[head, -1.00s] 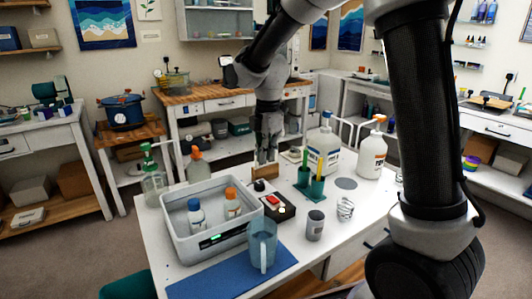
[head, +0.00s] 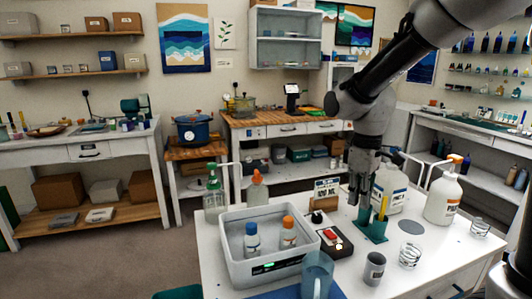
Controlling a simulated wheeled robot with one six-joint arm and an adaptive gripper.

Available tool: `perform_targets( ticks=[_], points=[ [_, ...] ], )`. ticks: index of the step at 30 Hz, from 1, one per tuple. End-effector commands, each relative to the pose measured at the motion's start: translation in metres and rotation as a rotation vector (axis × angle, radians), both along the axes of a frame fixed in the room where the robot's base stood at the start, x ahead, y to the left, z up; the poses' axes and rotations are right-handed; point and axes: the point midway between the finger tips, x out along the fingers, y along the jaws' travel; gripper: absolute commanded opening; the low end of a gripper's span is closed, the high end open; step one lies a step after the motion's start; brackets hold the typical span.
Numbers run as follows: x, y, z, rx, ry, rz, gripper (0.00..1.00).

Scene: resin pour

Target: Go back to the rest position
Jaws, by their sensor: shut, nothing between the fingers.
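My gripper (head: 359,190) is shut and empty. It points down above the white table (head: 222,272), near the green holder (head: 371,228) with a green and a yellow stick in it. Whether it touches the holder or is only in front of or behind it, I cannot tell. My arm comes in from the upper right and covers part of a white jug (head: 390,186).
A grey bin (head: 240,274) holds two bottles, blue-capped and orange-capped. Pump bottles (head: 443,196), a clear pitcher (head: 316,277), a grey cup (head: 374,268) and a black device (head: 336,243) crowd the table. Open floor (head: 130,262) lies at the left.

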Motion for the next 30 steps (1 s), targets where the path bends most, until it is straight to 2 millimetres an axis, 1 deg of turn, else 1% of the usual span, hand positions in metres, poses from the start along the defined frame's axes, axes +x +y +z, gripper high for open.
perform_targets(
  ticks=[1,5,7,9,12,13,16,19,21,30],
  points=[
    [-0.017,-0.013,0.011,0.005,-0.018,-0.107,0.00],
    [-0.062,-0.047,0.034,0.025,-0.066,-0.391,0.00],
    [-0.089,-0.065,0.044,0.045,-0.103,-0.532,0.00],
    [-0.115,-0.082,0.053,0.068,-0.146,-0.642,0.00],
    [-0.144,-0.099,0.062,0.101,-0.216,-0.720,0.00],
    [-0.150,-0.103,0.065,0.109,-0.237,-0.733,0.00],
    [-0.164,-0.113,0.074,0.135,-0.305,-0.773,0.00],
    [-0.170,-0.119,0.085,0.153,-0.358,-0.798,0.00],
    [-0.172,-0.122,0.088,0.158,-0.376,-0.810,0.00],
    [-0.172,-0.123,0.089,0.156,-0.376,-0.817,0.00]
  ],
)
